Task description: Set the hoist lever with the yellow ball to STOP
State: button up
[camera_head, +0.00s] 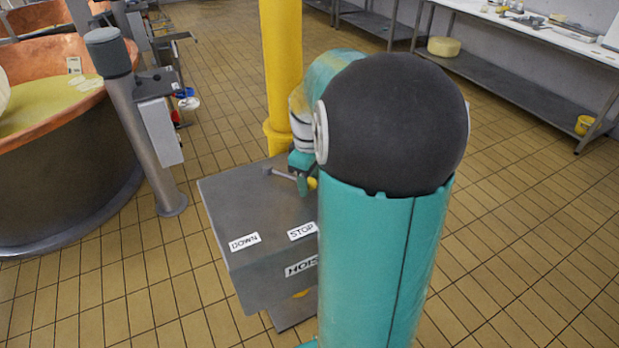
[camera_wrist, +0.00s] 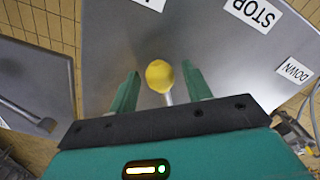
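The hoist lever's yellow ball (camera_wrist: 159,75) sits between the two fingers of my gripper (camera_wrist: 160,82) in the wrist view. The fingers are open, with a small gap on each side of the ball. A short piece of the grey lever rod (camera_wrist: 168,98) shows below it. In the head view the lever rod (camera_head: 280,174) points right, and the ball (camera_head: 312,184) is partly hidden by my arm. The grey hoist box bears a STOP label (camera_head: 302,231) and a DOWN label (camera_head: 244,242). The lever points toward neither; a third label (camera_wrist: 148,3) is cut off.
A yellow post (camera_head: 281,70) stands behind the box. A copper vat (camera_head: 60,150) and a grey post (camera_head: 140,130) are at left. A table with a lower shelf (camera_head: 520,85) is at back right. The tiled floor at right is clear.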

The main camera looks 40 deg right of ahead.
grip_shut()
jog(key=shift+a, duration=0.1)
jog(key=shift+s+a+m, duration=0.15)
jog(key=shift+a+m, duration=0.7)
jog(key=shift+s+a+m, duration=0.15)
jog(key=shift+a+m, duration=0.7)
jog(key=shift+w+a+m, duration=0.15)
jog(key=shift+a+m, duration=0.75)
jog(key=shift+a, duration=0.05)
jog(key=shift+w+a+m, duration=0.1)
jog(key=shift+a+m, duration=0.8)
jog(key=shift+o, duration=0.7)
grip_release()
jog(key=shift+r, duration=0.15)
